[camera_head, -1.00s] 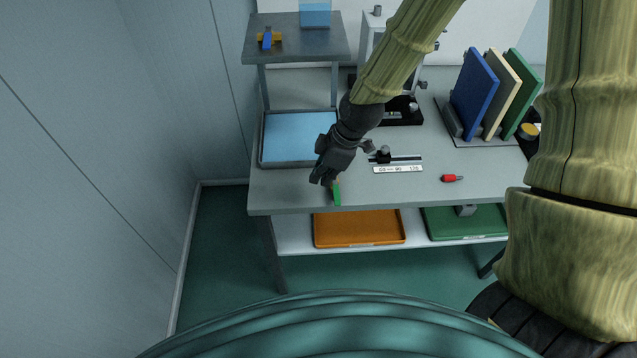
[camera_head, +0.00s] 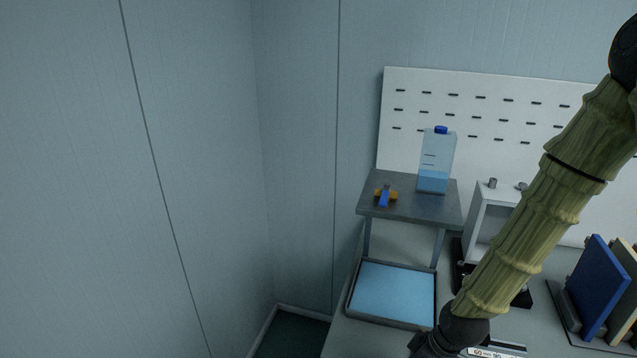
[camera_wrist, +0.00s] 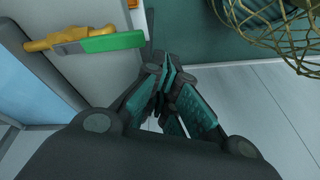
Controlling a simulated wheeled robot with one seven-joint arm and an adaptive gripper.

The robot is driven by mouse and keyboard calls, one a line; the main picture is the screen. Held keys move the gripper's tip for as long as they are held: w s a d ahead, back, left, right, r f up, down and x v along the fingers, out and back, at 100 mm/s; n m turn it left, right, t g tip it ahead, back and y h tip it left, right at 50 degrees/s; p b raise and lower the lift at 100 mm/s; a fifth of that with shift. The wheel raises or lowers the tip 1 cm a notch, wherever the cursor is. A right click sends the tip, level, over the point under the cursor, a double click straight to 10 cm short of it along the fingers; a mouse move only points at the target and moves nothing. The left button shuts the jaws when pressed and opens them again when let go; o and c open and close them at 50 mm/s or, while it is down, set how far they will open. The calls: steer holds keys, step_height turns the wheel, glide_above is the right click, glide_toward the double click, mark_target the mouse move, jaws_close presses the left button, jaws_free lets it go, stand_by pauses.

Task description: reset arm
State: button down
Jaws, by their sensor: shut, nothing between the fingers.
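My gripper (camera_wrist: 167,78) is shut and empty in the wrist view, its dark fingers with teal pads together. It is near the edge of a pale bench top. A green and orange-yellow tool (camera_wrist: 112,43) lies on the bench just left of the fingertips, apart from them.
A blue-lined tray (camera_head: 395,290) is on the bench left of my wrist. A raised shelf (camera_head: 420,207) holds a blue-capped bottle (camera_head: 436,163) and a blue-orange item (camera_head: 384,197). Upright panels (camera_head: 592,290) stand at right. A wire basket-like thing (camera_wrist: 275,25) shows in the wrist view.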

steer(key=s+d+f+m+g+h, duration=0.1)
steer(key=s+f+m+h, duration=0.2)
steer(key=s+f+m, duration=0.7)
steer(key=s+f, duration=0.9)
steer(key=s, duration=0.2)
steer(key=shift+s+d+f, duration=0.2)
steer(key=shift+d+f, duration=0.15)
steer(key=shift+d, duration=0.05)
